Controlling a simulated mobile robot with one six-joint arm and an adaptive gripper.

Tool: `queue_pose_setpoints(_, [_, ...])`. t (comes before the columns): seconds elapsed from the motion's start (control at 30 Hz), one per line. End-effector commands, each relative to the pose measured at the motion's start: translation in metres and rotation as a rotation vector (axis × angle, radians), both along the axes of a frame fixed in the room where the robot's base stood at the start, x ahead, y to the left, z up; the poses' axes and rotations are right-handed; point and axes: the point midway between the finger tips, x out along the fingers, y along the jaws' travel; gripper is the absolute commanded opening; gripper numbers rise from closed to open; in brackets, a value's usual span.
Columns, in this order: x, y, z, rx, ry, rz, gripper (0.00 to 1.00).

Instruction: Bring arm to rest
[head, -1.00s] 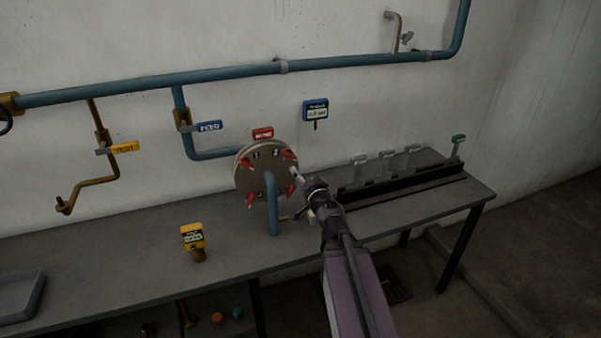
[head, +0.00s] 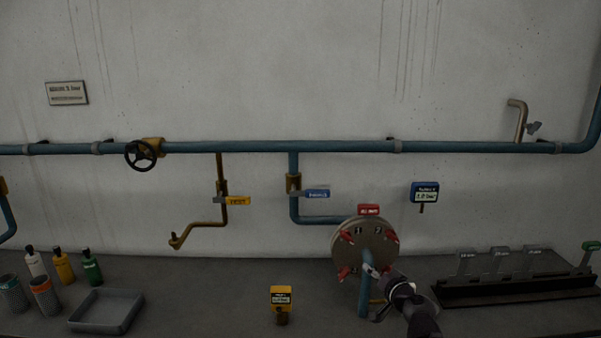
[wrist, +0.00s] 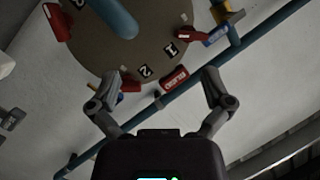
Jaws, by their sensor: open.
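My gripper (head: 374,290) is in front of the lower right part of the round flanged disc (head: 352,240) with red clamps. In the wrist view my gripper (wrist: 160,88) has its two fingers spread wide with nothing held between them. The disc (wrist: 135,55) fills the upper middle there, with numbers on its face and a red label (wrist: 174,79) beyond its edge. I cannot tell whether a fingertip touches the red clamp beside the left finger.
A blue pipe (head: 240,147) runs along the wall, with a black handwheel (head: 141,154), a yellow-tagged valve (head: 237,201) and a blue-tagged valve (head: 316,193). On the bench stand a yellow gauge (head: 282,297), a grey tray (head: 105,312), several bottles and a dark rack (head: 520,290).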

Motion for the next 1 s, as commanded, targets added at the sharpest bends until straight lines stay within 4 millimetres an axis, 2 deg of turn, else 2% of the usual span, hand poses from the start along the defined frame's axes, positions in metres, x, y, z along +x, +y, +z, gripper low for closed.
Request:
queue_pose_setpoints(0.1, [-0.010, 0.031, -0.021, -0.063, 0.103, 0.124, 1.00])
queue_pose_setpoints(0.2, [-0.021, 0.052, -0.042, -0.119, 0.206, 0.213, 1.00])
queue_pose_setpoints(0.43, [-0.058, 0.080, -0.092, -0.254, 0.492, 0.359, 1.00])
queue_pose_setpoints(0.57, [-0.083, 0.083, -0.117, -0.338, 0.674, 0.395, 1.00])
queue_pose_setpoints(0.7, [-0.112, 0.078, -0.139, -0.433, 0.879, 0.395, 1.00])
queue_pose_setpoints(0.83, [-0.136, 0.067, -0.151, -0.514, 1.055, 0.357, 1.00])
queue_pose_setpoints(1.0, [-0.158, 0.053, -0.156, -0.591, 1.212, 0.294, 1.00])
